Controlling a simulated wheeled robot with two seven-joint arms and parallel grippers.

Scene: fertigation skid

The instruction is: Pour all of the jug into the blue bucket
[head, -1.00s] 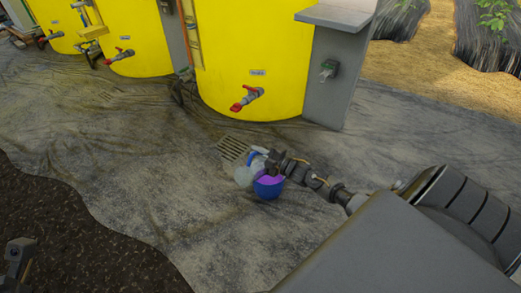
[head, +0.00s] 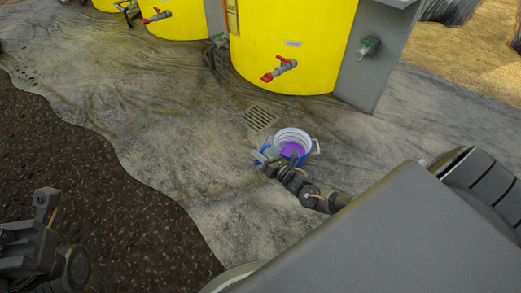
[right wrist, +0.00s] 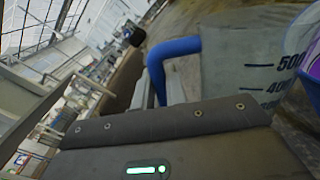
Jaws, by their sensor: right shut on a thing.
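The blue bucket (head: 306,158) stands on the grey ground sheet, with a pale rim and purple liquid (head: 293,150) inside; its edge also shows at the right of the right wrist view (right wrist: 309,65). My right gripper (head: 268,160) is at the bucket's near left side, shut on the jug's blue handle (right wrist: 172,49). The jug (right wrist: 240,62) is translucent with dark 500 and 400 marks, and appears beside the bucket. The arm hides much of it in the head view; its contents are unclear. My left gripper (head: 45,205) is at the lower left, far from both; its jaws are unclear.
A floor drain grate (head: 260,117) lies behind the bucket. Yellow tanks with red-handled taps (head: 279,69) and a grey post (head: 375,60) stand at the back. Dark soil (head: 90,190) borders the sheet on the left. The sheet left of the bucket is clear.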

